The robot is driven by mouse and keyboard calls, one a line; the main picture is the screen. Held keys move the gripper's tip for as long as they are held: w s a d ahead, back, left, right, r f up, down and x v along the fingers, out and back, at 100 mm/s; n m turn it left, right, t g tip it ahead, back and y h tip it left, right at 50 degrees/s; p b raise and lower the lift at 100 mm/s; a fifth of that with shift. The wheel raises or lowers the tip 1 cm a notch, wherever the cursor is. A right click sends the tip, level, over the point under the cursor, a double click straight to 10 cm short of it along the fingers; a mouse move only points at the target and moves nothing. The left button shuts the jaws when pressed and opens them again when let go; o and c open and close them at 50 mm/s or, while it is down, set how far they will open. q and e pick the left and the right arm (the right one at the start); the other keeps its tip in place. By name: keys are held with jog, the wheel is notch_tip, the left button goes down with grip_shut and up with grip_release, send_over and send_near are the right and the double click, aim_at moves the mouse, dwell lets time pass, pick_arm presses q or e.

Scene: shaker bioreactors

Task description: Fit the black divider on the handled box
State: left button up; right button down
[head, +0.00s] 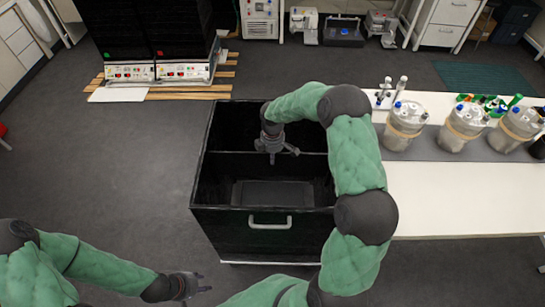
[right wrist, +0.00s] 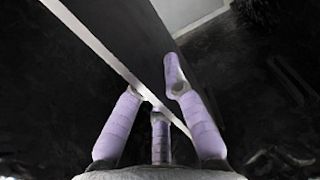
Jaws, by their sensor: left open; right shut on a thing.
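The handled box (head: 228,232) is a large open black box in the middle of the head view, with a pale handle (head: 270,222) on its near wall. The black divider (head: 222,166) stands across the inside of the box, between a far and a near space. Its upper edge runs roughly side to side. I cannot tell whether it is fully seated. My right gripper (head: 275,152) is shut on its upper edge; in the right wrist view the purple fingers straddle the divider (right wrist: 125,45). My left gripper (head: 190,286) is open and empty, left of the box and nearer me.
A white bench (head: 440,195) stands close to the right of the box, carrying several metal vessels (head: 404,125) and green-capped bottles (head: 490,101). Black cabinets (head: 150,40) stand on wooden slats at the back left. The floor left of the box is clear.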

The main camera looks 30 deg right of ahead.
jog(key=shift+f, duration=0.2)
jog(key=shift+f, duration=0.3)
jog(key=shift+f+b, duration=1.35)
jog(key=shift+f, duration=0.9)
dwell(0.8)
jog(key=c, duration=1.2)
grip_release()
jog(key=shift+c, duration=0.2)
notch_tip(320, 180, up, 12)
